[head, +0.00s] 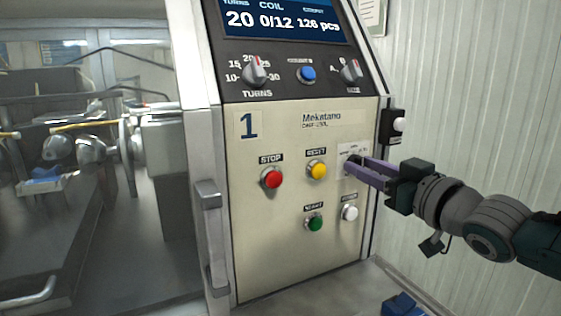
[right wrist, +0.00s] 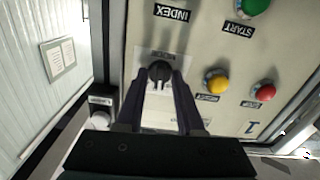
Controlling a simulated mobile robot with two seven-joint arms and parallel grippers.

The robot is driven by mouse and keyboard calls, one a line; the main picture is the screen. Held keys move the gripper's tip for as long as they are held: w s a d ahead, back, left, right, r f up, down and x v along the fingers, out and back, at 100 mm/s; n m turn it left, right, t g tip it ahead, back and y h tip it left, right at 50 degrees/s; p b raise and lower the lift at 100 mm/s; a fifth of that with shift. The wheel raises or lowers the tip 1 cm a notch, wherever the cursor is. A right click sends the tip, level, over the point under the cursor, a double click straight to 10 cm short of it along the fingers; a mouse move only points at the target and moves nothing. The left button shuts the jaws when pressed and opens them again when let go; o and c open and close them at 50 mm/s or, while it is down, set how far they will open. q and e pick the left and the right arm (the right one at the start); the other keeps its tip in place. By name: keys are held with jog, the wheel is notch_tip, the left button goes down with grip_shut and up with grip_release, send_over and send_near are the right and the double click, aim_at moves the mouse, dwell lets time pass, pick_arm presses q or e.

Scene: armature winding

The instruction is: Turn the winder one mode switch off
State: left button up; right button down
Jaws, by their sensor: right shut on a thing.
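The winder one control panel (head: 290,225) fills the middle of the head view, marked with a large 1. The mode switch is a dark knob on a pale plate at the panel's right side, and it shows in the right wrist view (right wrist: 159,71). My right gripper (head: 352,162) reaches in from the right, its purple fingers at the switch. In the right wrist view its fingers (right wrist: 160,85) are closed on both sides of the knob. The fingers partly hide the switch in the head view, and its exact setting is hard to read. My left gripper is not in view.
Close by are the red stop button (head: 272,178), yellow reset button (head: 317,170), green start button (head: 314,223) and white index button (head: 349,212). A turns dial (head: 255,72), blue button (head: 306,73) and another dial (head: 350,71) sit above. A box with a white knob (head: 398,125) projects at the right edge.

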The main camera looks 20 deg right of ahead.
jog(key=shift+m, duration=0.6)
jog(key=c, duration=0.9)
grip_release()
jog(key=s, duration=1)
jog(key=shift+d, duration=0.4)
